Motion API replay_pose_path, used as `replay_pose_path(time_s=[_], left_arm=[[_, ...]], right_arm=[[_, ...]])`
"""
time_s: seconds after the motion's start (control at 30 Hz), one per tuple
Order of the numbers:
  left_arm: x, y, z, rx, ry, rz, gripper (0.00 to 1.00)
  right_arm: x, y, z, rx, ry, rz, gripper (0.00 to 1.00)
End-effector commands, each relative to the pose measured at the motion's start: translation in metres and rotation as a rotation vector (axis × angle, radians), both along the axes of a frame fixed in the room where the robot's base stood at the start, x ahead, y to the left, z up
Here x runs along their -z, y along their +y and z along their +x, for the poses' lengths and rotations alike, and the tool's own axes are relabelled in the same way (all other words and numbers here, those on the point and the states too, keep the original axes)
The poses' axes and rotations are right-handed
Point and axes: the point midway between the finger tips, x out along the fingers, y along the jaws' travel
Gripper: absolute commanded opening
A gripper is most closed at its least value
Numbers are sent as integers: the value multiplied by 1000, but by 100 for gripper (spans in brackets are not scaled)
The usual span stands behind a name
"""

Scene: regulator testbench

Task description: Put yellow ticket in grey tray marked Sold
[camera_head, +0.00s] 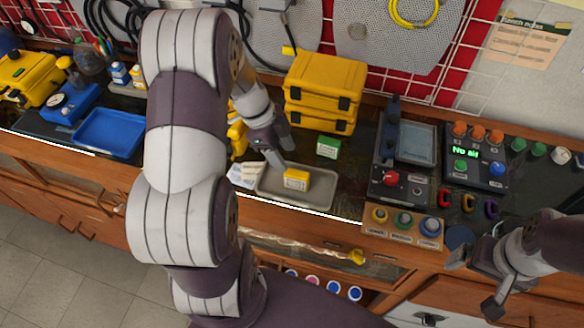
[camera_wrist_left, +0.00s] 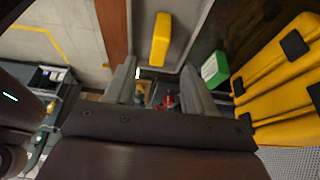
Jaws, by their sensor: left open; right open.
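In the left wrist view the yellow ticket (camera_wrist_left: 160,38) lies beyond my fingertips, inside the grey tray (camera_wrist_left: 188,30). A Sold mark on the tray cannot be read. My left gripper (camera_head: 279,152) is open and empty, above the tray's back edge and apart from the ticket. It also shows open in the left wrist view (camera_wrist_left: 158,68). My right gripper (camera_head: 474,284) is open and empty at the lower right.
A green block (camera_head: 328,147) stands behind the tray, near stacked yellow cases (camera_head: 323,92). A blue tray (camera_head: 109,132) lies at the left. A control panel (camera_head: 402,172) and colored buttons (camera_head: 402,222) stand right of the tray. My left arm hides part of the bench.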

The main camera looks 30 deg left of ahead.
Motion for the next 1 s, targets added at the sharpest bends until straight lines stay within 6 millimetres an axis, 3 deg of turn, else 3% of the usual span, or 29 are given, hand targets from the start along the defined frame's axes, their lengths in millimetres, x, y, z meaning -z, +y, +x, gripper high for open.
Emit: replay_pose_path(time_s=[0.13, 0.27, 0.33, 0.5, 0.7, 0.83, 1.0], left_arm=[[-28, 12, -2, -1, -3, 1, 55], [-40, 14, -4, -15, 10, 4, 55], [-41, 6, -9, -86, 59, 26, 55], [-37, -37, -36, -536, 224, 171, 55], [-34, -75, -70, -1078, 235, 224, 55], [-33, -86, -81, -1253, 224, 196, 55], [-32, -88, -84, -1302, 224, 185, 55]], right_arm=[[4, 0, 0, 0, 0, 0, 97], [4, 0, 0, 0, 0, 0, 97], [3, 0, 0, 0, 0, 0, 97], [3, 0, 0, 0, 0, 0, 97], [3, 0, 0, 0, 0, 0, 97], [3, 0, 0, 0, 0, 0, 97], [3, 0, 0, 0, 0, 0, 97]])
